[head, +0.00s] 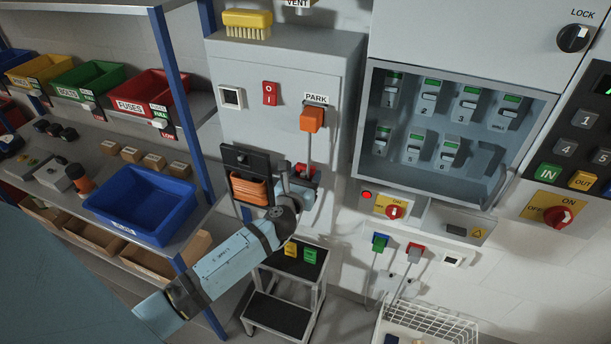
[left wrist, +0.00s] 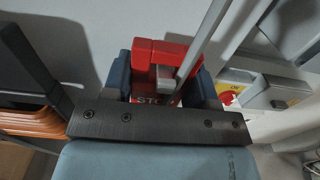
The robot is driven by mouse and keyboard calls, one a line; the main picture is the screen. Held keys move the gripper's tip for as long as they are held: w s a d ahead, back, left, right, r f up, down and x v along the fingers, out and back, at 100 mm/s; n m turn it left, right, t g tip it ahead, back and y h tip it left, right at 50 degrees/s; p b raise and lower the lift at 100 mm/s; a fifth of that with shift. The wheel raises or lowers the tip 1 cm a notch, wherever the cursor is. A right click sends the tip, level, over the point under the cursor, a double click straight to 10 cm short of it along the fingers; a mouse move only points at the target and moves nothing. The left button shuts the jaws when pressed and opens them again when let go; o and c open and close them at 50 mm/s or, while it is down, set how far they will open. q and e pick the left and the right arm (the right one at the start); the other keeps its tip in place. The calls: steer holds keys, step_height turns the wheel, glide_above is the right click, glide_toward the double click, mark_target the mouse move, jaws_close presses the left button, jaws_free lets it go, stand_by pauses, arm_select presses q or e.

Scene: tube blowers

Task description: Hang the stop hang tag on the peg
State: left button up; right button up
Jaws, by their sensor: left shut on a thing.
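The stop hang tag is red, with white letters partly readable as "STO" in the left wrist view (left wrist: 150,97). My left gripper (left wrist: 162,88) has its two blue-grey fingers on either side of the tag and is shut on it. In the head view the gripper (head: 301,184) is in front of the grey cabinet, below the PARK label, and a bit of red (head: 303,170) shows at its tips. A small grey block overlaps the tag in the wrist view; I cannot tell whether it is the peg. My right gripper is not in view.
An orange plug (head: 312,119) sits under PARK, its grey cord hanging close to my left gripper. Coiled orange cable (head: 249,188) hangs just left. A step stool (head: 278,313) below holds yellow and green tags. A shelf with a blue bin (head: 141,204) stands left.

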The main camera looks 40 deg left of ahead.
arm_select(q)
steer(key=o, duration=1)
steer(key=b+v, duration=0.2)
steer(key=v, duration=1.2)
steer(key=shift+w+d, duration=0.1)
